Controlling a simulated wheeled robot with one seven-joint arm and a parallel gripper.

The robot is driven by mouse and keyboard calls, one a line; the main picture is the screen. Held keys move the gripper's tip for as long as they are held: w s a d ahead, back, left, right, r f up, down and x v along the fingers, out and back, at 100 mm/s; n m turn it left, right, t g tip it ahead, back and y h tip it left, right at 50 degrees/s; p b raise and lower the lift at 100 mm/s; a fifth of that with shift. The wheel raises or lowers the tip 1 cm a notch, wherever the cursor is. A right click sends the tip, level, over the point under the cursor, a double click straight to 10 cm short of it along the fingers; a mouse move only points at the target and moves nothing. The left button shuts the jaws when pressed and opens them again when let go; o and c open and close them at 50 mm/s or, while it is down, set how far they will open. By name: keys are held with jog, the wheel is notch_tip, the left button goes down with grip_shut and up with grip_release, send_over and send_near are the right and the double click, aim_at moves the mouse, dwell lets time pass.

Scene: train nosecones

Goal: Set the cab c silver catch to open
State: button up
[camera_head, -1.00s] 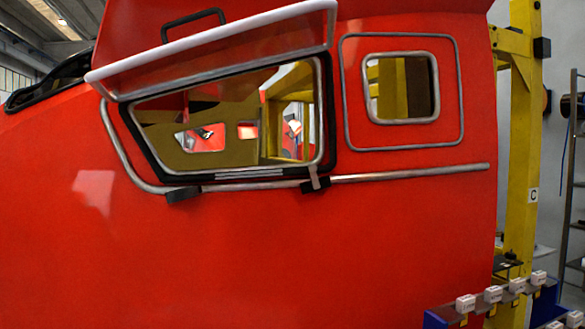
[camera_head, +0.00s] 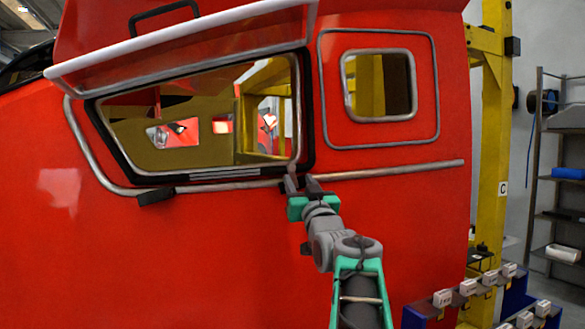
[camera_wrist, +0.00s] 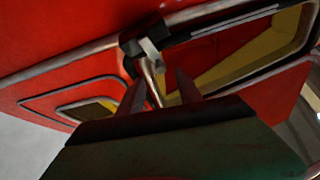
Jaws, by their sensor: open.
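The silver catch (camera_wrist: 150,48) shows in the wrist view as a short light lever on a dark block (camera_wrist: 132,42), at the lower edge of the cab window. My gripper (camera_wrist: 158,82) is open and empty, its two dark fingers pointing up toward the catch. The catch appears just beyond the fingertips, roughly between their lines; I cannot tell whether they touch it. In the head view my gripper (camera_head: 301,184) is at the window's lower right corner and largely hides the catch. The red cab (camera_head: 230,260) has its window (camera_head: 215,120) under a raised white-edged flap (camera_head: 190,45).
A silver rail (camera_head: 400,170) runs along the cab below the windows. A smaller framed window (camera_head: 380,85) is at right. A yellow post (camera_head: 490,130) carries a C sign (camera_head: 502,188). Blue bins (camera_head: 515,300) with white-labelled blocks stand lower right, near a shelf rack (camera_head: 560,190).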

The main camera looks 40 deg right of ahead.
aim_at(293, 168)
jog(key=p+x, duration=0.1)
jog(key=x, duration=0.1)
jog(key=p+x, duration=0.1)
jog(key=x, duration=0.1)
jog(key=p+x, duration=0.1)
jog(key=x, duration=0.2)
jog(key=shift+s+r+p, duration=0.1)
jog(key=shift+r+p, duration=0.15)
jog(key=shift+p, duration=0.15)
jog(key=shift+w+d, duration=0.15)
jog(key=shift+w, duration=0.2)
grip_shut()
